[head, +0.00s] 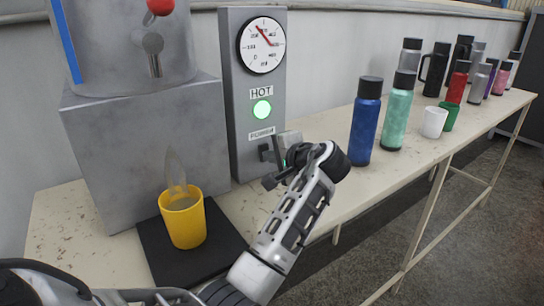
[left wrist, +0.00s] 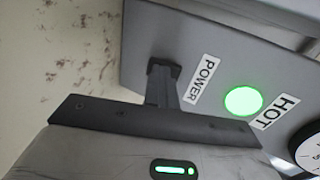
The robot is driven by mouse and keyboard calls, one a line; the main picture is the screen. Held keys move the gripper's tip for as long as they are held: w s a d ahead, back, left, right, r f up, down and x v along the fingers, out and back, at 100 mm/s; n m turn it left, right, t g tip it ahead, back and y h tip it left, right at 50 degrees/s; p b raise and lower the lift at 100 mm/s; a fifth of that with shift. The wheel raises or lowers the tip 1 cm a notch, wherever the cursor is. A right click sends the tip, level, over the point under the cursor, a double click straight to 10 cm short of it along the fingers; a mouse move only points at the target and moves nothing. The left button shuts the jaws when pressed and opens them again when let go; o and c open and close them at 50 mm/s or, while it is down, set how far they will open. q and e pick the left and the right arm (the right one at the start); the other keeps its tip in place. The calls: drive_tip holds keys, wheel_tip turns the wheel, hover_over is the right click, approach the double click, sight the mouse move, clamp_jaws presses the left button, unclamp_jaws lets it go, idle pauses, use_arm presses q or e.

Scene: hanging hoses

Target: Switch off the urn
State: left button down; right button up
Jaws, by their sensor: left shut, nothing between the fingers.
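The urn (head: 130,45) is a grey metal cylinder with a tap, standing on a grey block at the left. Beside it a grey control panel (head: 239,120) carries a dial, a HOT label, a lit green lamp (head: 262,108) and a POWER label. The lamp also glows in the left wrist view (left wrist: 243,101). The black power switch (left wrist: 163,78) sticks out beside the POWER label. My left gripper (head: 278,162) is shut and empty, right at the switch; its dark fingers overlap the switch in the left wrist view, and I cannot tell whether they touch.
A yellow cup (head: 183,220) with steam above it stands on a black mat (head: 150,245) below the tap. A blue bottle (head: 366,125), a teal bottle (head: 397,115) and several more bottles and cups line the table to the right.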

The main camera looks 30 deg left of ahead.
use_arm(q)
drive_tip(key=shift+a, duration=0.2)
drive_tip(key=p+v, duration=0.3)
drive_tip(key=v, duration=0.2)
drive_tip(key=shift+d+f, duration=0.1)
drive_tip(key=shift+d, duration=0.05)
drive_tip(key=b+v, duration=0.1)
drive_tip(key=v, duration=0.8)
drive_tip(key=shift+r, duration=0.4)
use_arm(e)
drive_tip(key=shift+s+d+f+n+h, duration=0.3)
drive_tip(key=shift+s+d, duration=0.05)
use_arm(q)
drive_tip(key=shift+w+f, duration=0.1)
drive_tip(key=shift+w, duration=0.05)
use_arm(e)
drive_tip(key=shift+f, duration=0.1)
